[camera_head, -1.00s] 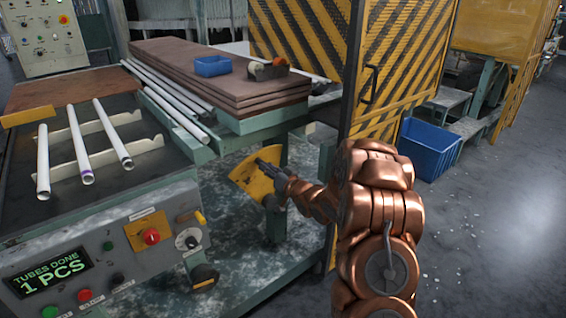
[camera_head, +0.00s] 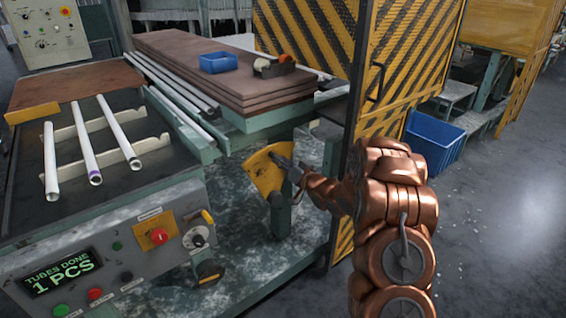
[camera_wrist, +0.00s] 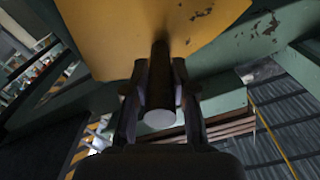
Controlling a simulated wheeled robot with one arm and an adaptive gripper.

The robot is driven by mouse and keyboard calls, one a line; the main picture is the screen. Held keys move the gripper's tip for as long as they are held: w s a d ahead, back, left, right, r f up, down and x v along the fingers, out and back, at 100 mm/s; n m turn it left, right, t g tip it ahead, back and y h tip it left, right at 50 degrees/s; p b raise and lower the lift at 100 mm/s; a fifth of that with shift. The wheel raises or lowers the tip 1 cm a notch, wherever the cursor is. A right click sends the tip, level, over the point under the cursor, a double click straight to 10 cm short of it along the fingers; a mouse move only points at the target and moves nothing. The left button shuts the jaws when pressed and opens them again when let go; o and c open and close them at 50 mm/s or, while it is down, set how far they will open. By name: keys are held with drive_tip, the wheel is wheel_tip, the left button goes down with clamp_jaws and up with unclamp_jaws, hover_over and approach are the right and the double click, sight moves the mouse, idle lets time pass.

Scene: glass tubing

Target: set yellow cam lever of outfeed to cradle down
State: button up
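The yellow cam lever (camera_head: 264,172) is a fan-shaped yellow plate under the outfeed end, beside the green frame, with its narrow end downward. In the wrist view its worn yellow plate (camera_wrist: 150,30) fills the top. A dark round handle (camera_wrist: 160,95) with a pale end face juts from it toward the camera. My gripper (camera_wrist: 160,110) has one finger on each side of this handle and appears closed on it.
Left is the control panel (camera_head: 120,262) with a display and knobs, below a rack of white tubes (camera_head: 88,145). The outfeed table (camera_head: 235,90) holds brown boards, a blue bin (camera_head: 219,62) and a tape dispenser. A striped yellow guard (camera_head: 310,35) stands close behind my arm.

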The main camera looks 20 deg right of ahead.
drive_tip(key=o, duration=0.4)
drive_tip(key=shift+o, duration=0.2)
drive_tip(key=shift+s, duration=0.1)
drive_tip(key=v, duration=1.1)
drive_tip(key=shift+s, duration=0.35)
drive_tip(key=shift+d, duration=0.15)
